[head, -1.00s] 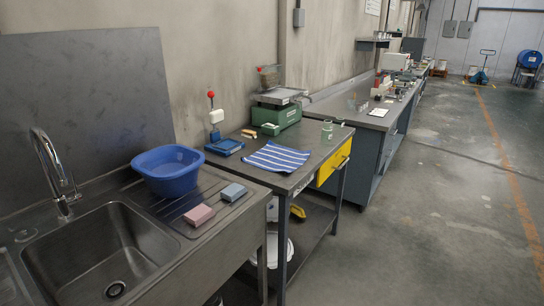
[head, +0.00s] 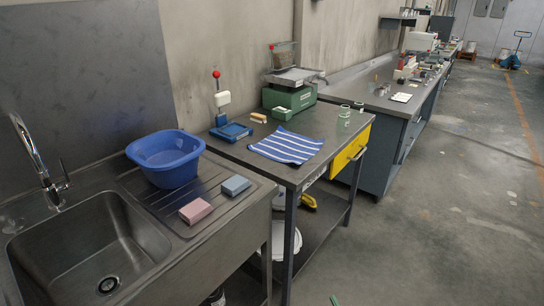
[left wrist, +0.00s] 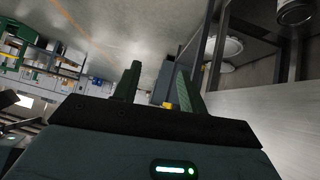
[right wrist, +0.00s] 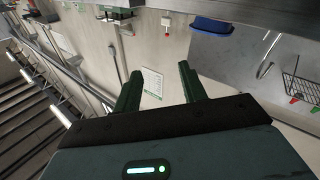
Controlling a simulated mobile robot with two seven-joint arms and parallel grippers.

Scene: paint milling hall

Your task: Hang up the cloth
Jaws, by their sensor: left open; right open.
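The blue-and-white striped cloth (head: 286,146) lies flat on the grey workbench (head: 225,148), near its front edge. No hook or rail for it is clear in the head view. My left gripper (left wrist: 155,75) is open and empty in the left wrist view, with floor and the underside of furniture beyond it. My right gripper (right wrist: 160,75) is open and empty in the right wrist view, with the wall beyond it. Both grippers are apart from the cloth. A small green tip shows at the head view's bottom edge; I cannot tell what it is.
A sink (head: 88,243) is at left, with a blue basin (head: 168,165), a pink block (head: 195,211) and a blue-grey block (head: 236,185) on its drainboard. A green scale (head: 289,97) and green-white cups (head: 344,114) stand near the cloth.

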